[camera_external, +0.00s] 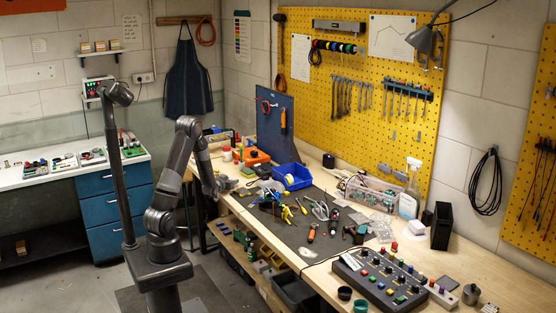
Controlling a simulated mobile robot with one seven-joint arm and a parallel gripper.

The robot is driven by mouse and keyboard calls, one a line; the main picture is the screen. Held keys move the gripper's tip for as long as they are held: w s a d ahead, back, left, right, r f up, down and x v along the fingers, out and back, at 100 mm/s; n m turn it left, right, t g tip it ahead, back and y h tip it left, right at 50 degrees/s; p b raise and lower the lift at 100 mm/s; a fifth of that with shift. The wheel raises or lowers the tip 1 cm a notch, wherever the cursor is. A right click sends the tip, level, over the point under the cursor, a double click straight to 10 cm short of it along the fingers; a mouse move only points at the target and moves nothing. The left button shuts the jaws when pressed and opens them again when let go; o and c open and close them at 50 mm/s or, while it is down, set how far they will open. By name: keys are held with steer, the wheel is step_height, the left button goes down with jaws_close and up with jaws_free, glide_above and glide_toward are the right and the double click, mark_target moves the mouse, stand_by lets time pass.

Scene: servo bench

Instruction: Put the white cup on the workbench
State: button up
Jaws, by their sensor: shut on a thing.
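My gripper (221,186) is at the left edge of the workbench (476,262), at about the height of its top. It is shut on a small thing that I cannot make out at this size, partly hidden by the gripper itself. I cannot pick out a white cup for certain anywhere in view. A small whitish object (415,229) stands on the right half of the bench, but its shape is unclear.
A dark mat (335,254) with scattered tools covers the bench middle. A blue bin (292,177), an orange tool (254,157), a spray bottle (409,194), a clear parts box (376,194) and a button panel (381,278) stand around it. Bare wood shows at the right.

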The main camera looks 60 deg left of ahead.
steer(key=shift+f, duration=0.25)
steer(key=shift+f, duration=0.1)
steer(key=o, duration=1)
steer(key=shift+o, duration=0.2)
steer(key=shift+s+d, duration=0.1)
steer(key=shift+d, duration=0.05)
steer(key=v, duration=0.7)
steer(key=shift+s+d, duration=0.1)
